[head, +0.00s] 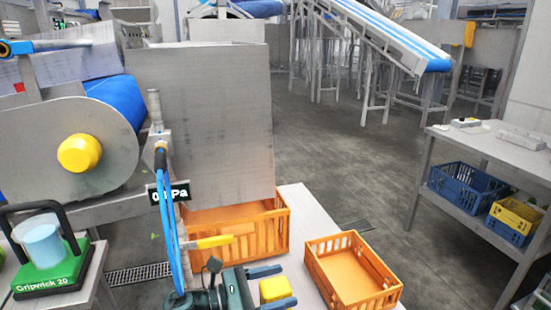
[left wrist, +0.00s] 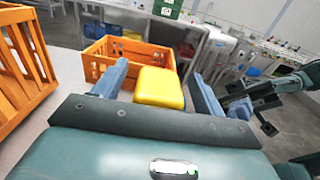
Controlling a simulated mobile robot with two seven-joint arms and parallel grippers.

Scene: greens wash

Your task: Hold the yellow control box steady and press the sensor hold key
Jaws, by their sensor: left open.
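The yellow control box (head: 276,289) is at the bottom middle of the head view, on the pale table. My left gripper (head: 287,285) is open, with one blue finger on each side of the box. The left wrist view shows the box (left wrist: 160,87) between the two open fingers (left wrist: 160,72). A gap shows beside it there, and I cannot tell whether either finger touches it. The sensor hold key cannot be made out in either view. A dark gripper of my right arm (left wrist: 262,112) shows at the right of the left wrist view; its jaw state is unclear.
An orange crate (head: 318,283) stands right of the box, and a larger orange crate (head: 281,241) stands behind my left gripper. A yellow-handled tool (head: 214,242) and blue hose (head: 165,225) are close to my left arm. A grey side table (head: 470,147) is at right.

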